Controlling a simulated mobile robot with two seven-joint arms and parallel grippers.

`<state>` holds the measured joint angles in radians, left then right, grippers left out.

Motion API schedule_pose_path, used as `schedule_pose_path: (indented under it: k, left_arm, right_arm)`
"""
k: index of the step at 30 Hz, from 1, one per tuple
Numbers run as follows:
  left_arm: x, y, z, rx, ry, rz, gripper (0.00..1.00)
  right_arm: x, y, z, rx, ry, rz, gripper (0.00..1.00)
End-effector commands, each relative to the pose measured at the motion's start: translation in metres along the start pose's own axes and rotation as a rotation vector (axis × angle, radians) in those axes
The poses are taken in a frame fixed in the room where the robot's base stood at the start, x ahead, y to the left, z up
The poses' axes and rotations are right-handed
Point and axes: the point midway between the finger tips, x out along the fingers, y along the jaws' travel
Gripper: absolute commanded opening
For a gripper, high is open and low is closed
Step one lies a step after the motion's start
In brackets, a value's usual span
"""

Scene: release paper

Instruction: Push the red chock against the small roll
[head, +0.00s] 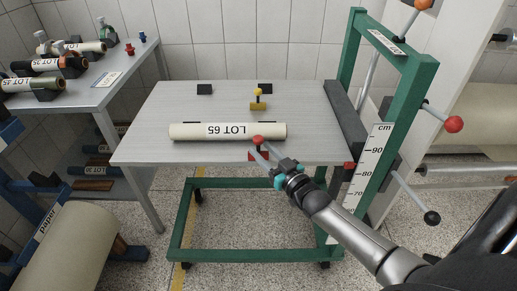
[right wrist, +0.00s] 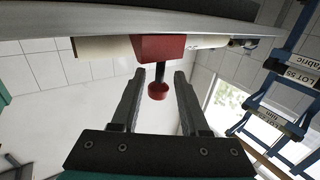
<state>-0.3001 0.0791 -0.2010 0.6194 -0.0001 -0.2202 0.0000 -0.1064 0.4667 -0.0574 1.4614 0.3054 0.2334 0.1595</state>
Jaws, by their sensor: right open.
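The small white roll labelled LOT 65 (head: 228,131) lies across the grey table (head: 150,105). The red chock (head: 252,156) sits at its near side, by the table's front edge, with a red knob (head: 257,140) on a stem. The right wrist view shows the red chock (right wrist: 158,47) and its knob (right wrist: 158,90), with the roll (right wrist: 105,47) behind. I cannot tell whether chock and roll touch. My right gripper (head: 263,156) is open; in the right wrist view its fingers (right wrist: 158,75) stand either side of the stem and knob, apart from them. My left gripper is out of view.
A yellow chock (head: 258,104) stands behind the roll, near two black blocks (head: 204,89). A green frame with a cm scale (head: 367,170) rises at the table's right. A side bench (head: 110,85) with rolls stands left. The table's left part is clear.

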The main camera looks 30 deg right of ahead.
Motion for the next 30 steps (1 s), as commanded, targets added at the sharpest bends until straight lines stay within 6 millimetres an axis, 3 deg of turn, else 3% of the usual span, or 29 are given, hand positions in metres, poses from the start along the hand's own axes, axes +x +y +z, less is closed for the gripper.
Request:
schedule_pose_path:
  k: [7,19,30]
  left_arm:
    - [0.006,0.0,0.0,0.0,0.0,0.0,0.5]
    - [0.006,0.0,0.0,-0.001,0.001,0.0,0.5]
    - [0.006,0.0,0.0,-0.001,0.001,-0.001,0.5]
  right_arm:
    - [0.022,0.0,0.001,0.0,-0.001,0.0,0.45]
    - [0.025,0.0,0.0,0.0,-0.001,0.0,0.44]
    - [0.025,0.0,0.0,0.0,-0.001,0.0,0.02]
